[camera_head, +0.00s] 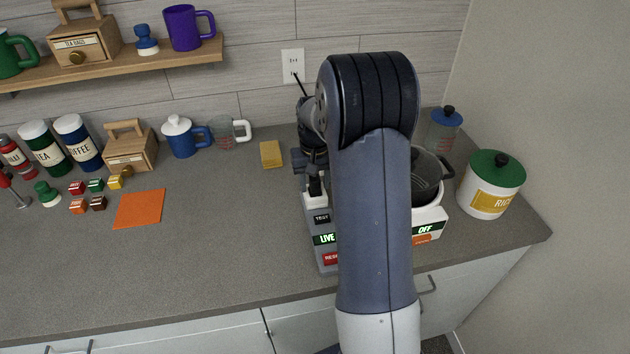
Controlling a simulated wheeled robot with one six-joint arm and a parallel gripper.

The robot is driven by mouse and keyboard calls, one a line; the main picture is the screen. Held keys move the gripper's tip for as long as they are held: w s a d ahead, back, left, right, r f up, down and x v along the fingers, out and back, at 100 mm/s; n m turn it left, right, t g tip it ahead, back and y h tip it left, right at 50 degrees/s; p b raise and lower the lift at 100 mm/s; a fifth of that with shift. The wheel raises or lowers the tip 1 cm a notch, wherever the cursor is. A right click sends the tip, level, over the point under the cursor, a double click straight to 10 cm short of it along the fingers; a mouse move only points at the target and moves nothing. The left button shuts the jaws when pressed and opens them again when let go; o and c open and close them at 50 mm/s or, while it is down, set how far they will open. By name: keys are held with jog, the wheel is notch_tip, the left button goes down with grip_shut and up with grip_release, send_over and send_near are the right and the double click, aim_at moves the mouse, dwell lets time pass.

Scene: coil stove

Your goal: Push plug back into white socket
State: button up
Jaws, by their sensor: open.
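A white wall socket plate (293,66) is on the tiled wall behind the counter. A thin dark cord or rod (300,84) runs from its lower part down toward my arm; I cannot make out whether a plug is in it. My gripper (315,186) points down, mostly hidden beside my arm, and is open. It is just above a white block (314,200) at the back left of a grey panel (325,266) with TEST, LIVE and RESET labels. I cannot tell whether the gripper touches the block, or whether the block is a plug or a socket.
My arm hides most of the stove (431,219), marked OFF, with a dark pot (428,180) on it. A rice canister (490,187) and a blue-lidded jar (444,130) stand right. A yellow sponge (271,154) lies left of my gripper. The counter's front left is clear.

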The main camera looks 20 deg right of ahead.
notch_tip(320, 180, up, 12)
jog(key=b, duration=0.1)
jog(key=shift+r, duration=0.15)
dwell(0.4)
notch_tip(320, 180, down, 13)
jog(key=shift+r+p, duration=0.15)
jog(key=shift+p, duration=0.25)
jog(key=shift+r, duration=2.1)
